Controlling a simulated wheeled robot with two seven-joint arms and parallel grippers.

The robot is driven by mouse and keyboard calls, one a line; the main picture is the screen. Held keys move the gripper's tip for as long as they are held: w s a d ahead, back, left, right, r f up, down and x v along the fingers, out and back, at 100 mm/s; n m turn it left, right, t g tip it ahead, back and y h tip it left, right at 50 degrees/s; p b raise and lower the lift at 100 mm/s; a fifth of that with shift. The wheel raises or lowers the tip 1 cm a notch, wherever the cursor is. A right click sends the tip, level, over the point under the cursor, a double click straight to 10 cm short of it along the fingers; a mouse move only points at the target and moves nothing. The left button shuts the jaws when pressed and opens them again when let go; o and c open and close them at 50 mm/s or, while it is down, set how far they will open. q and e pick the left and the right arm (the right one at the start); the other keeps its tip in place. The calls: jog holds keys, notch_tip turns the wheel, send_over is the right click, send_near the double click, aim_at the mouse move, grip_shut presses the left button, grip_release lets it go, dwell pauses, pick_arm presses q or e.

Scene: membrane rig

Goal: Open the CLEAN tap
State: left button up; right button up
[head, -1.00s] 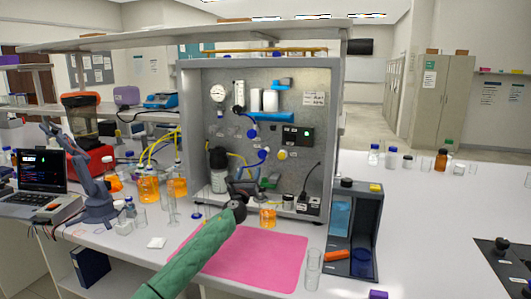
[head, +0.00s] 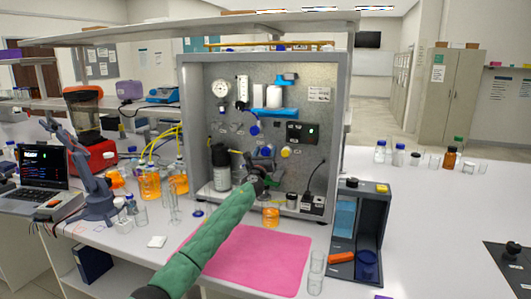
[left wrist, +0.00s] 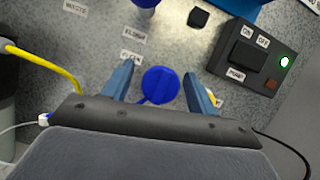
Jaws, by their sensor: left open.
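In the left wrist view a round blue tap handle (left wrist: 160,86) stands out from the grey metal panel, below small labels, one of which seems to read CLEAN (left wrist: 131,57). My left gripper (left wrist: 158,76) is open, with one finger on each side of the blue handle. I see gaps between the handle and both fingers, and it is not gripped. In the head view my left gripper (head: 262,158) is up against the rig's panel (head: 232,125) and hides most of this handle. My right gripper is not in view.
A black pump switch box (left wrist: 253,60) with a lit green lamp is right of the gripper. A yellow knob (head: 285,152) sits close by. A dark-capped bottle (head: 221,168) and an orange beaker (head: 271,217) stand below. A pink mat (head: 250,262) lies in front.

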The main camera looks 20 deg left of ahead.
pick_arm(q)
jog(key=shift+w, duration=0.1)
jog(key=c, duration=1)
